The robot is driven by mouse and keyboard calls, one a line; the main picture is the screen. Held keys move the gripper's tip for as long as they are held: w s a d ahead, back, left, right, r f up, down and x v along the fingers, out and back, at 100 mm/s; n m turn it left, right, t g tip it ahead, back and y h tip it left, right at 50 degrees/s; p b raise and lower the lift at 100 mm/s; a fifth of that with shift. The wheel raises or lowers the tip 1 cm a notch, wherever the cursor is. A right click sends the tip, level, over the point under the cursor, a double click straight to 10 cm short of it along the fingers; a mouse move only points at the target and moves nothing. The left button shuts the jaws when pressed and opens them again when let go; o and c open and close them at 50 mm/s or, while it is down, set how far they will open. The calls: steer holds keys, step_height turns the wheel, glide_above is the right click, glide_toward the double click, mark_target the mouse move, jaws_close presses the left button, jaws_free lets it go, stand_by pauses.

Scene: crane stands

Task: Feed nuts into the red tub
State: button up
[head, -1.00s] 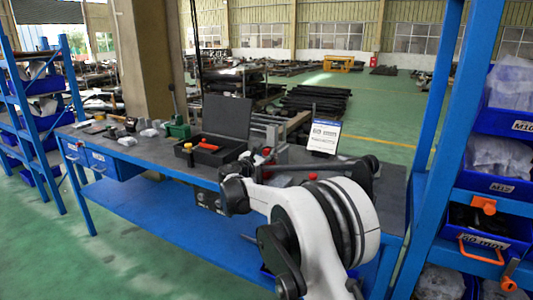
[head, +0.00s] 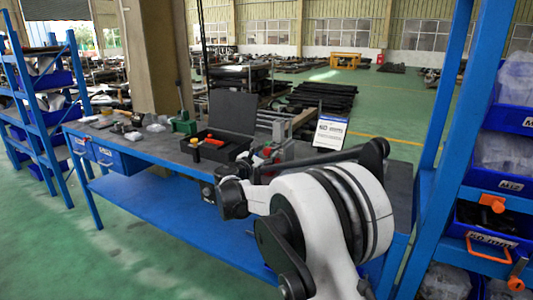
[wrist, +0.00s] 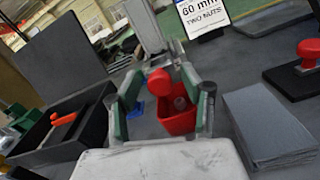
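The red tub (wrist: 178,118) stands on the grey bench in the wrist view, just beyond my gripper and partly behind its right finger. A small pale round thing shows inside it; I cannot tell if it is a nut. My gripper (wrist: 162,88) is open, its two green-padded fingers well apart with nothing touching both. In the head view my arm hides most of the gripper. A sign (wrist: 203,15) reading "60 mm TWO NUTS" stands behind; it also shows in the head view (head: 330,132).
A black open case (head: 217,146) with an orange-red item lies left of the gripper. A grey block (wrist: 262,125) and a red-knobbed black fixture (wrist: 300,72) are at the right. Several small parts lie at the bench's left end. Blue bin shelves (head: 437,170) stand right.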

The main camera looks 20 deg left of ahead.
steer(key=s+a, duration=0.1)
steer(key=s, duration=1.1)
steer(key=shift+a, duration=0.25)
steer(key=shift+d+r, duration=0.1)
steer(key=d+r+m+g+h+p, duration=0.1)
steer(key=d+r+m+g, duration=0.3)
steer(key=d, duration=1.1)
steer(key=d+r+m+g+h, duration=0.1)
steer(key=d+r+m, duration=0.45)
steer(key=d, duration=0.85)
steer(key=s+d+f+m+g, duration=0.1)
steer(key=s+d+m+g, duration=0.1)
steer(key=s+d+m, duration=0.55)
steer(key=s+d+m+g, duration=0.2)
steer(key=s+d, duration=0.3)
steer(key=d, duration=0.5)
steer(key=s+d+f+m+y, duration=0.1)
steer(key=s+d+f+m, duration=0.1)
steer(key=s, duration=0.5)
steer(key=s+d+f+m+g+y+p, duration=0.1)
steer(key=s+d+f+m, duration=0.2)
steer(key=s+m, duration=0.3)
steer(key=s+d+f+m+y+p, duration=0.1)
steer(key=s+d+m, duration=0.3)
steer(key=s, duration=0.6)
steer(key=shift+s+d+f+m+g+y, duration=0.25)
steer(key=shift+d+f+y, duration=0.3)
steer(key=shift+f, duration=0.35)
